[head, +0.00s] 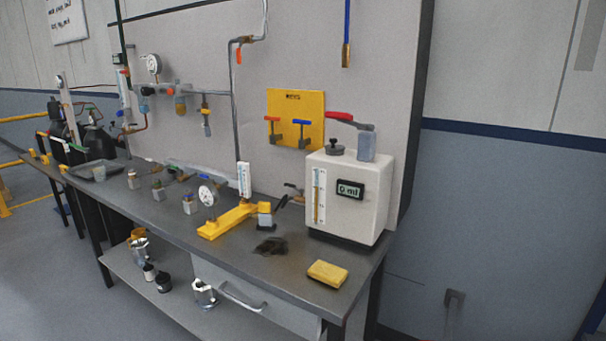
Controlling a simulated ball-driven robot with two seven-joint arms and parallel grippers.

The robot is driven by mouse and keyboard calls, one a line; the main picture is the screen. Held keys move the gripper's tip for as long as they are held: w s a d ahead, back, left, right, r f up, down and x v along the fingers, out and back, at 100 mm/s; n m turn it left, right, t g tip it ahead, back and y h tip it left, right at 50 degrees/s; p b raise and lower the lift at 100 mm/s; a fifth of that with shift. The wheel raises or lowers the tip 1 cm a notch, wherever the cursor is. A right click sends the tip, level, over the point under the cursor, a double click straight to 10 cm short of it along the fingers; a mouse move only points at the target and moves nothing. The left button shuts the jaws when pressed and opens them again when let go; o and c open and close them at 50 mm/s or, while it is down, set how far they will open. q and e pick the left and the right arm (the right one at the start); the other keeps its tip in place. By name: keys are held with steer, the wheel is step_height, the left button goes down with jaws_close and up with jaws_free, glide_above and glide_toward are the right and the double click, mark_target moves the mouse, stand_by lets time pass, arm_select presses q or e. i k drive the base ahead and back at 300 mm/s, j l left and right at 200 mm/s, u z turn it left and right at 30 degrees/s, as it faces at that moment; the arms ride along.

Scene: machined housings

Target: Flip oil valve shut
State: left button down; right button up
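No label I can read marks the oil valve. A white tank (346,196) with a sight gauge (319,195) and a display reading about 0 ml (350,190) stands at the right end of the bench. A small dark-handled tap (292,196) sticks out from its left side. A long red lever handle (340,115) shows above the tank, lying nearly level. A yellow board (296,104) on the back panel holds a red-handled valve (271,119) and a blue-handled valve (301,122). Neither of my grippers is in view.
The bench (285,273) carries a yellow sponge (327,274), a dark crumpled patch (270,246), a yellow bar fixture (232,219) and a round gauge (207,194). Pipes and gauges line the panel. A lower shelf holds several small cans. The floor at left is open.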

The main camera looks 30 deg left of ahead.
mark_target(301, 191)
steer(key=j, duration=0.65)
steer(key=k+j+z, duration=0.1)
steer(key=j, duration=0.55)
steer(key=k+j, duration=0.15)
steer(key=j, duration=0.5)
